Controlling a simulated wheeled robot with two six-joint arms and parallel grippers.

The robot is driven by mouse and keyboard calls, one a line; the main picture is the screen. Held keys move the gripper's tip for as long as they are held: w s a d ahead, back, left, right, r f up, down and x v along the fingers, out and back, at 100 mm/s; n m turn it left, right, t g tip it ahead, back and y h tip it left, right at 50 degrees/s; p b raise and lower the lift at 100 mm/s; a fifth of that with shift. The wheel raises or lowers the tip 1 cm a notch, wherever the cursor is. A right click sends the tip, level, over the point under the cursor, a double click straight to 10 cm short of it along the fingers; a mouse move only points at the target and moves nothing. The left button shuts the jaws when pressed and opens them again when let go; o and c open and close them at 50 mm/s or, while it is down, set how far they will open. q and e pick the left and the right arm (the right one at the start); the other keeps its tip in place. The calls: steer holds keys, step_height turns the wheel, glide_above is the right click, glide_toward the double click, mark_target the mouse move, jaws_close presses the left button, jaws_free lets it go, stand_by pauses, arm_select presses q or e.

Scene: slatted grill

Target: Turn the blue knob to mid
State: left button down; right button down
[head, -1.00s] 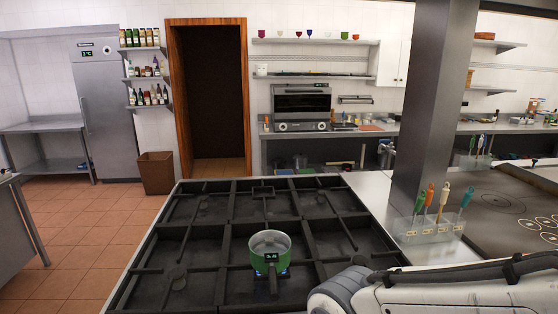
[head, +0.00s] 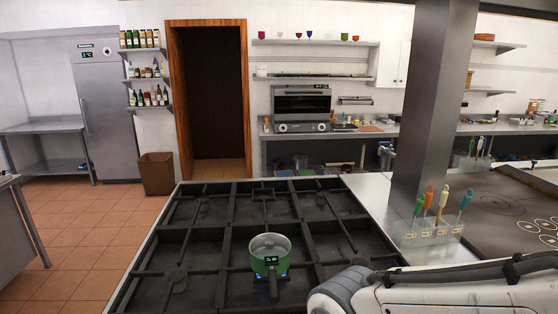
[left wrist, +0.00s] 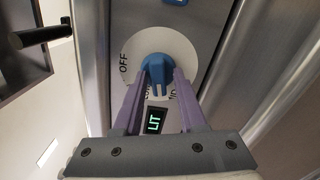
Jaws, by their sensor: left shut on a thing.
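The blue knob (left wrist: 157,68) sits on a round white dial (left wrist: 183,47) in the left wrist view. OFF is printed at the dial's left; the lettering near the bottom is partly hidden by my fingers. My left gripper (left wrist: 160,78) has its two purple fingers closed on the sides of the knob. Which mark the knob points to is hard to tell. A small green display below it reads LIT (left wrist: 154,123). In the head view a green pot (head: 270,257) stands on the front middle burner, with a blue glow under it. My right gripper is not in view.
The black slatted grill (head: 233,232) fills the front of the head view. A clear holder (head: 428,236) with several colored-handled tools stands right of it beside a grey pillar (head: 430,120). A black handle (left wrist: 40,36) juts out at the wrist view's upper left.

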arm_select(q)
steer(key=shift+w+d+r+n, duration=0.15)
steer(key=shift+w+r+n, duration=0.2)
steer(key=shift+w, duration=0.25)
steer(key=shift+n+p, duration=0.35)
steer(key=shift+n, duration=1.2)
steer(key=shift+c, duration=2.2)
jaws_free()
steer(key=s+p, duration=0.1)
steer(key=s, duration=0.5)
steer(key=shift+d+f+p, duration=0.25)
steer(key=shift+p, duration=0.05)
